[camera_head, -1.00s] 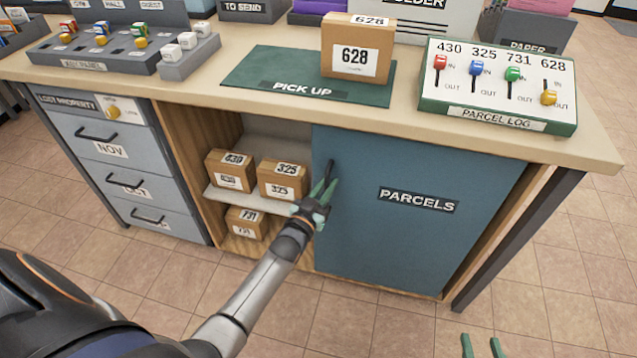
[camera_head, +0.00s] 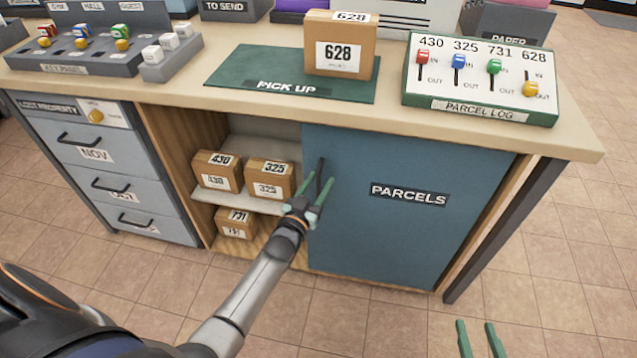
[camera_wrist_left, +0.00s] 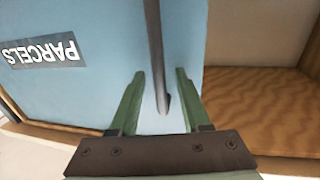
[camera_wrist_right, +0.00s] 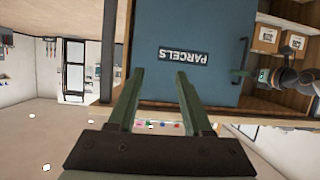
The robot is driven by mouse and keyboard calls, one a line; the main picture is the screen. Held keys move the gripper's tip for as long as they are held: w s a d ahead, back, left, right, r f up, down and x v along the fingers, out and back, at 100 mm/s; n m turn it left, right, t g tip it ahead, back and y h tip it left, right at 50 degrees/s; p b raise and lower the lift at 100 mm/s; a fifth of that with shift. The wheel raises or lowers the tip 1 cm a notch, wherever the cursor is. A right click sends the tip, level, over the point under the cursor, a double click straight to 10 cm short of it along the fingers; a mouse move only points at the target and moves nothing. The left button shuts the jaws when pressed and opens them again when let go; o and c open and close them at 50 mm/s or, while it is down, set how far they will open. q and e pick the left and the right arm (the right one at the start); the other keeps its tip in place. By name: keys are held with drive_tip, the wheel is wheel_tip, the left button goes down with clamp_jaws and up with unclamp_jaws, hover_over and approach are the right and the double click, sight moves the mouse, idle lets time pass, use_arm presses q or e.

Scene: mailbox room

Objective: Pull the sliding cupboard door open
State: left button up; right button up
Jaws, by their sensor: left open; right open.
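The blue sliding door (camera_head: 395,235) labelled PARCELS covers the right part of the cupboard. The left part stands uncovered. A dark upright bar handle (camera_head: 320,172) is near the door's left edge. My left gripper (camera_head: 315,187) is open at the handle. In the left wrist view its fingers (camera_wrist_left: 159,76) are spread on either side of the handle (camera_wrist_left: 156,50), with gaps showing on both sides. My right gripper (camera_head: 476,323) is open and empty, low in front of the cupboard. The right wrist view shows the door (camera_wrist_right: 205,25) beyond its fingers (camera_wrist_right: 159,72).
Parcels 430 (camera_head: 217,171), 325 (camera_head: 269,178) and 731 (camera_head: 236,223) sit on shelves left of the door. Grey drawers (camera_head: 108,175) stand further left. The countertop (camera_head: 385,115) overhangs above, bearing parcel 628 (camera_head: 340,45) and the parcel log (camera_head: 480,80).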

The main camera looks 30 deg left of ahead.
use_arm(q)
drive_tip(key=s+p, duration=0.2)
drive_tip(key=s, duration=0.3)
drive_tip(key=shift+s+d+r, duration=0.1)
drive_tip(key=shift+s, duration=0.25)
drive_tip(key=s+p, duration=0.1)
drive_tip(key=s, duration=0.5)
drive_tip(key=shift+s+d, duration=0.15)
drive_tip(key=shift+s, duration=0.25)
use_arm(e)
drive_tip(key=s+f+m+g, duration=0.1)
drive_tip(key=s+f+g, duration=0.3)
drive_tip(key=s+f, duration=0.1)
drive_tip(key=shift+s+a+f+h, duration=0.3)
drive_tip(key=shift+f, duration=0.55)
